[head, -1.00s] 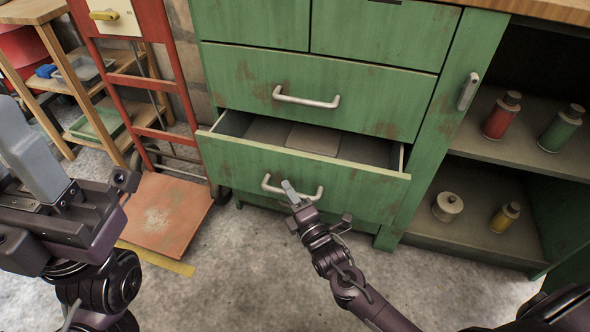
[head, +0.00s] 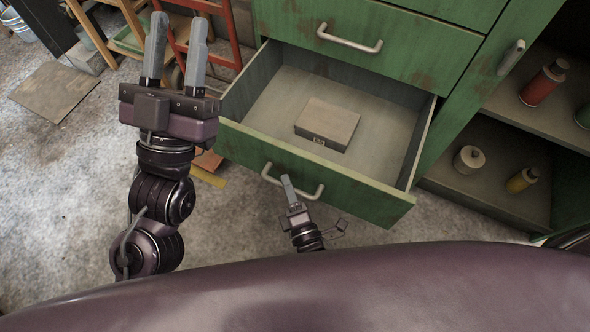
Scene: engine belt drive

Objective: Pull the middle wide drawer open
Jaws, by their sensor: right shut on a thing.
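A wide green drawer (head: 300,172) stands far out of the green cabinet, with its inside in view. It holds a grey-brown box (head: 328,122) with a small label. Its pale bar handle (head: 312,191) is on the front panel. My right gripper (head: 289,188) is shut on this handle near its middle. Another wide drawer (head: 395,50) above it is shut, with its own handle (head: 349,40). What lies below the open drawer is hidden. My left gripper (head: 176,48) is empty, with its two grey fingers apart and pointing up, left of the drawer.
Open shelves (head: 495,180) on the right hold a red bottle (head: 543,84), a pale pot (head: 469,159) and a yellow bottle (head: 521,180). A red hand truck (head: 228,35) stands behind my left gripper. A flat board (head: 55,90) lies on the floor at left.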

